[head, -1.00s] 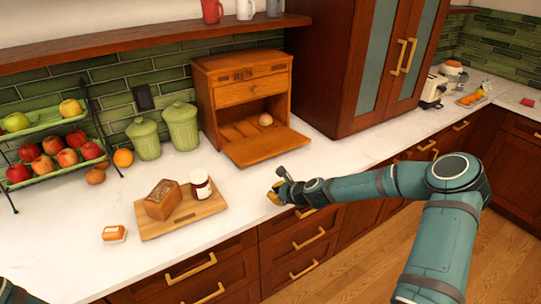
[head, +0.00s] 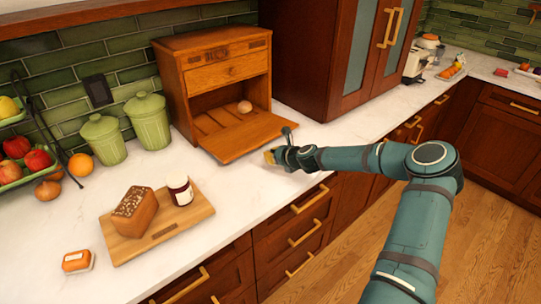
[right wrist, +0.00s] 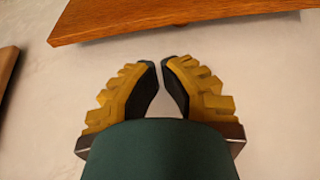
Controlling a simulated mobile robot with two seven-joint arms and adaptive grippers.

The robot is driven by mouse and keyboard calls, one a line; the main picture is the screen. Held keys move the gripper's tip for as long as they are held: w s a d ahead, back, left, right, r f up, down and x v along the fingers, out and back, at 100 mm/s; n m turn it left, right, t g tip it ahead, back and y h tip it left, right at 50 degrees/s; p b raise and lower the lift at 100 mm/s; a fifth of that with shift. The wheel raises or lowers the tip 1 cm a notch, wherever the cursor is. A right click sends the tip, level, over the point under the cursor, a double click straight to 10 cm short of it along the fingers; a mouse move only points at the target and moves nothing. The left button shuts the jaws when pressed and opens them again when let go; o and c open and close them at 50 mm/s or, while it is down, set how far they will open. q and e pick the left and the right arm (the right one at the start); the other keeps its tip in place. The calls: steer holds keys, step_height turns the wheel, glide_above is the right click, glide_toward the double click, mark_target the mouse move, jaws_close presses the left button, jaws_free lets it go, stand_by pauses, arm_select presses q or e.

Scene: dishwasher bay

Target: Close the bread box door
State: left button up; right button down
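The wooden bread box (head: 225,75) stands against the tiled wall in the head view. Its door (head: 247,138) is folded down in front, lying low over the counter, so the lower compartment is open. A round brown item sits inside (head: 245,107). My left gripper is not in view.
A cutting board (head: 190,220) with a loaf and a jar lies left of the door. Green canisters (head: 148,120) stand left of the box. A tall cabinet (head: 320,55) stands to its right. The counter right of the door is clear.

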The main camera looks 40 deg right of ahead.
mark_target(254, 152)
steer(key=x, duration=0.7)
steer(key=shift+w+a+f, duration=0.1)
steer(key=shift+w+f, duration=0.05)
steer(key=shift+w, duration=0.15)
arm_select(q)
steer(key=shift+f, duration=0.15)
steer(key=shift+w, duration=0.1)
